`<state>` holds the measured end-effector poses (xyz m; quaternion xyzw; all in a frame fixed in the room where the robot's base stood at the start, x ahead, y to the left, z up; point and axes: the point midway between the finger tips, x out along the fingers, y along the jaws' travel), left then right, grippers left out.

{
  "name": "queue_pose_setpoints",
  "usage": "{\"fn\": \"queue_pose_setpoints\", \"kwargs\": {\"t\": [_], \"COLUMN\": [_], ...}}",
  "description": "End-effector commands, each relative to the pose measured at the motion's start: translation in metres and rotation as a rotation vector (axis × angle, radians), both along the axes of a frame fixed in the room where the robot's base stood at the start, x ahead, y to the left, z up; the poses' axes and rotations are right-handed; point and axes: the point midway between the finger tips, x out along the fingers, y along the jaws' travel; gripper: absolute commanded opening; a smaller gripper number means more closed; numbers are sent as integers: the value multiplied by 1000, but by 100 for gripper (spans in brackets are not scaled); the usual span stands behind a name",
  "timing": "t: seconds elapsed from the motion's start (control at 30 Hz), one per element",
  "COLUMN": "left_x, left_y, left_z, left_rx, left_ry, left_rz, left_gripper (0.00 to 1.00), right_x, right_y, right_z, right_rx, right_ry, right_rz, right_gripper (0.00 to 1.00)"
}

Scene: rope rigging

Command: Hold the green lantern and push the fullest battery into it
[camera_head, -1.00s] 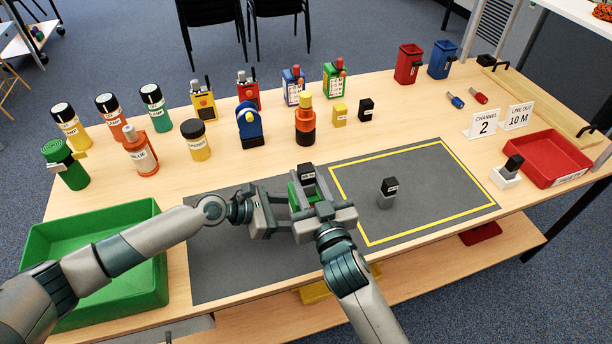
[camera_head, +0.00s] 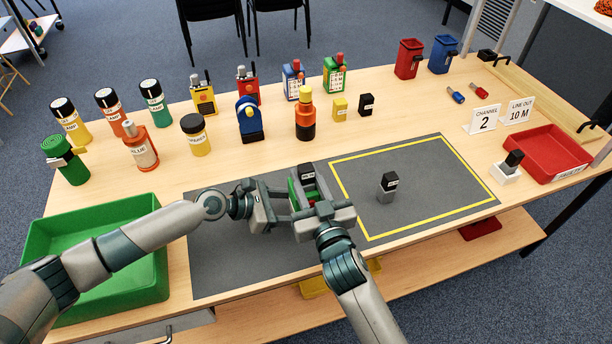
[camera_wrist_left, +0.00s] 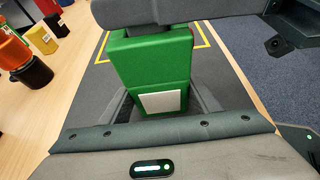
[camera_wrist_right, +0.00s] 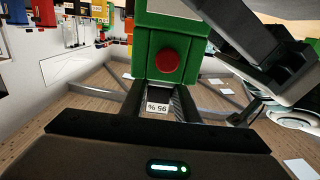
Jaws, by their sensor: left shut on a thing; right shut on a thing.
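The green lantern (camera_head: 293,190) is largely hidden between my grippers above the grey mat. My left gripper (camera_head: 274,208) is shut on it; the left wrist view shows its green body (camera_wrist_left: 152,68) with a pale panel. A red round button shows on the lantern (camera_wrist_right: 165,48) in the right wrist view. My right gripper (camera_head: 312,200) is shut on a black battery (camera_head: 307,171) at the lantern. Its label reads 95 %, upside down in the right wrist view (camera_wrist_right: 157,107). How deep the battery sits cannot be told. Another black-and-grey battery (camera_head: 388,186) stands on the mat.
A yellow outline (camera_head: 402,152) marks the mat's right part. A green tray (camera_head: 150,277) is at left, a red tray (camera_head: 558,165) at right. A black-topped block in a white holder (camera_head: 507,172) stands beside the red tray. Jars, radios and bottles line the back.

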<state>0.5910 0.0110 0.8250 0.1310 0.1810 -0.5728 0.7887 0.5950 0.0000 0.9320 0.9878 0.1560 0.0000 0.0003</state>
Motion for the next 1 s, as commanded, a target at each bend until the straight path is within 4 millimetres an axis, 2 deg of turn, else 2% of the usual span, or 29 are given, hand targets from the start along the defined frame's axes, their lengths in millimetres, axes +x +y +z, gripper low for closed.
{"fn": "queue_pose_setpoints", "kwargs": {"t": [0.63,0.67,0.7,0.73,1.0], "left_x": [0,0,0,0,0], "left_y": [0,0,0,0,-1], "left_z": [1,1,1,1,1], "left_rx": [-1,-1,-1,-1,-2], "left_ry": [0,0,0,0,-1], "left_rz": [0,0,0,0,0], "left_gripper": [29,29,29,29,29], "right_x": [-1,-1,-1,-1,-2], "right_y": [0,0,0,0,0], "right_z": [-13,-12,-13,-13,-15], "right_rx": [-1,-1,-1,-1,-2], "right_ry": [2,2,2,3,6], "right_rz": [0,0,0,0,1], "right_gripper": [3,35,45,50,50]}}
